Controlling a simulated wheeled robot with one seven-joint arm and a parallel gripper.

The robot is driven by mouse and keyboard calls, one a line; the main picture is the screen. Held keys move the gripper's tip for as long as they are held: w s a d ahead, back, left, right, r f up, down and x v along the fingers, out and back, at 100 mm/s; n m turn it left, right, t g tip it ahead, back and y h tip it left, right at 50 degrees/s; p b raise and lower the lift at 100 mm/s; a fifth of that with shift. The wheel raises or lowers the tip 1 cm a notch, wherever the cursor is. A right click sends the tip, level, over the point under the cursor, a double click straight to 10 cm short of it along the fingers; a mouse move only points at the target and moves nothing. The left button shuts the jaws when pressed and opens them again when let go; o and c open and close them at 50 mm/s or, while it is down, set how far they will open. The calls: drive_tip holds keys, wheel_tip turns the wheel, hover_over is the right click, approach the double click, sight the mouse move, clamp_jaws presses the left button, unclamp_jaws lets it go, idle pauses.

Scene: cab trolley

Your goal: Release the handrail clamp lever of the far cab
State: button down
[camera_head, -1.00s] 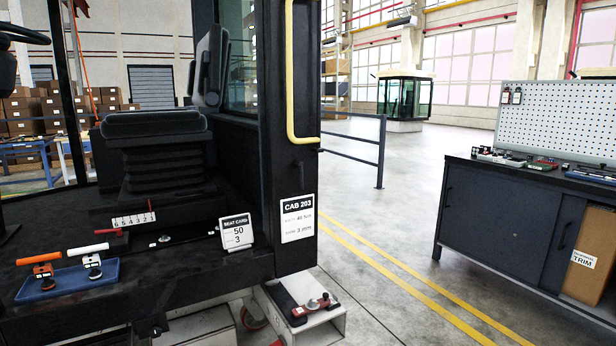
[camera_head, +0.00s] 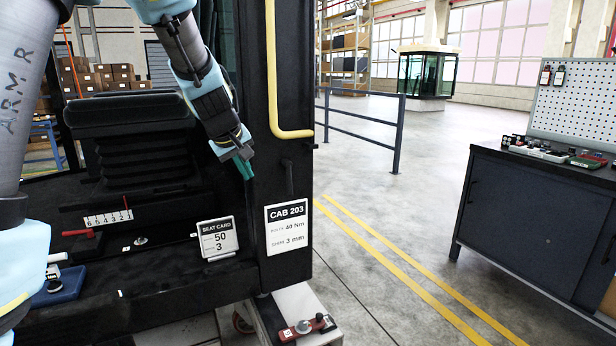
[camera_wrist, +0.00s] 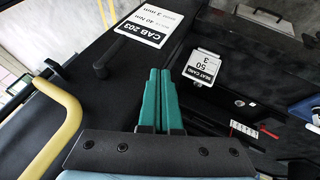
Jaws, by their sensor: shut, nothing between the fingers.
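The nearer cab, with a CAB 203 card (camera_head: 287,227), fills the left of the head view. A yellow handrail (camera_head: 272,75) runs down its dark pillar and bends at the bottom; it also shows in the wrist view (camera_wrist: 62,120). Below the bend is a dark lever-like handle (camera_head: 288,177), near the card in the wrist view (camera_wrist: 102,66). Another glazed cab (camera_head: 427,72) stands far back.
A seat card (camera_head: 218,238) and the black seat (camera_head: 130,115) are left of the pillar. A blue railing (camera_head: 362,118) stands behind. A dark workbench (camera_head: 530,205) is at right. Open floor with yellow lines lies between.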

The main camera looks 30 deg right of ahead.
sight(288, 178)
drive_tip(key=shift+d+r, duration=0.2)
drive_tip(key=shift+d, duration=0.7)
drive_tip(key=shift+d+r, duration=0.2)
drive_tip(key=shift+d, duration=0.65)
drive_tip(key=shift+w+d+f+p, duration=0.4)
drive_tip(key=shift+w+d+f, duration=0.3)
drive_tip(key=shift+d+f, duration=0.7)
drive_tip(key=shift+w+d+f+p, duration=0.4)
drive_tip(key=shift+w+d+f, duration=0.35)
drive_tip(key=shift+d+f, duration=0.6)
drive_tip(key=shift+w+d+f+p, duration=0.4)
drive_tip(key=shift+w+d+f, duration=0.3)
drive_tip(key=shift+d+f, duration=0.65)
drive_tip(key=shift+f+h+b, duration=0.25)
drive_tip(key=shift+h+b, duration=0.05)
drive_tip(key=shift+b, duration=0.75)
drive_tip(key=shift+d+h+b, duration=0.2)
drive_tip(key=shift+h+b, duration=0.1)
drive_tip(key=shift+b, duration=0.95)
